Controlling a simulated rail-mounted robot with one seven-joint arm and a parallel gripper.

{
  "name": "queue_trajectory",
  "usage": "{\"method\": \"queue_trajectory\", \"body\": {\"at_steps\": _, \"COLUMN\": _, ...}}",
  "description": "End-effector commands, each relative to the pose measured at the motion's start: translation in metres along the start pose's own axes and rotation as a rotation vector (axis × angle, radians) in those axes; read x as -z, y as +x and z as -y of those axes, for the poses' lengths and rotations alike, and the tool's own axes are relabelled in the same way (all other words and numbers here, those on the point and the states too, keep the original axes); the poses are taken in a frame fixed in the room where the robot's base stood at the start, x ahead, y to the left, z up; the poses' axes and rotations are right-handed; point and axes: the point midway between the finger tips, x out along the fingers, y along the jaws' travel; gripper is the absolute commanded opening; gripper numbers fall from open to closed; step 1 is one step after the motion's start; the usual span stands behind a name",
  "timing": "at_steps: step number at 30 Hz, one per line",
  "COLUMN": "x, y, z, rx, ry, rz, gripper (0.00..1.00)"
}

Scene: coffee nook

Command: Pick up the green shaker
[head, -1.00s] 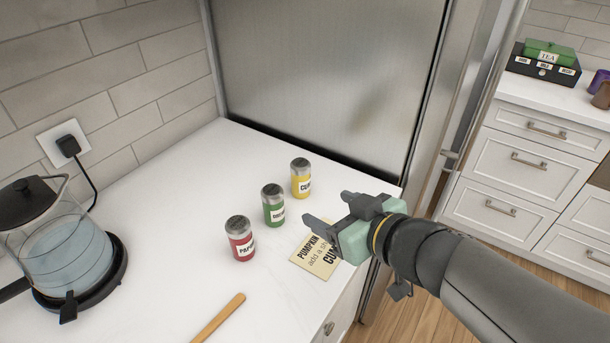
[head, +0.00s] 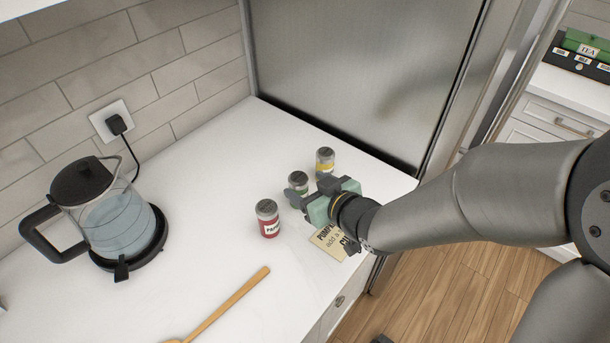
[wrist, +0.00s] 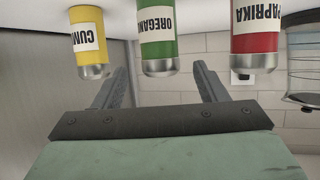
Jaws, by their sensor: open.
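The green shaker (head: 298,180) stands on the white counter in the middle of a row of shakers. My gripper (head: 309,193) is beside it and hides its lower part in the head view. In the wrist view, which is upside down, the green shaker (wrist: 158,42) reads OREGANO and lies in the gap between my two finger tips (wrist: 160,72). The fingers are open and no contact shows. I cannot tell how far the shaker is between them.
The red paprika shaker (head: 268,221) stands to the left and the yellow shaker (head: 325,160) behind to the right, both close. A recipe card (head: 327,243) lies beneath my wrist. A wooden spoon (head: 228,306) and glass kettle (head: 103,222) are further left.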

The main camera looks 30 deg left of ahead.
Motion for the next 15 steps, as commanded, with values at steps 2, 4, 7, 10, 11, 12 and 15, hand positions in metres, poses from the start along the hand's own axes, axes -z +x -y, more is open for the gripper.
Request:
{"method": "queue_trajectory", "body": {"at_steps": 2, "x": 0.0, "y": 0.007, "z": 0.0, "rx": 0.001, "ry": 0.001, "rz": 0.001, "gripper": 0.66}}
{"method": "queue_trajectory", "body": {"at_steps": 4, "x": 0.0, "y": 0.01, "z": 0.0, "rx": 0.0, "ry": -0.001, "rz": 0.0, "gripper": 0.66}}
{"method": "queue_trajectory", "body": {"at_steps": 7, "x": 0.0, "y": 0.018, "z": 0.001, "rx": 0.001, "ry": 0.002, "rz": 0.002, "gripper": 0.66}}
{"method": "queue_trajectory", "body": {"at_steps": 10, "x": 0.001, "y": 0.032, "z": 0.002, "rx": 0.003, "ry": 0.002, "rz": 0.003, "gripper": 0.66}}
{"method": "queue_trajectory", "body": {"at_steps": 11, "x": 0.0, "y": 0.037, "z": 0.002, "rx": 0.003, "ry": 0.002, "rz": 0.003, "gripper": 0.66}}
{"method": "queue_trajectory", "body": {"at_steps": 12, "x": 0.0, "y": 0.043, "z": 0.002, "rx": 0.002, "ry": 0.001, "rz": 0.004, "gripper": 0.66}}
{"method": "queue_trajectory", "body": {"at_steps": 15, "x": -0.001, "y": 0.055, "z": 0.002, "rx": 0.001, "ry": 0.002, "rz": 0.002, "gripper": 0.66}}
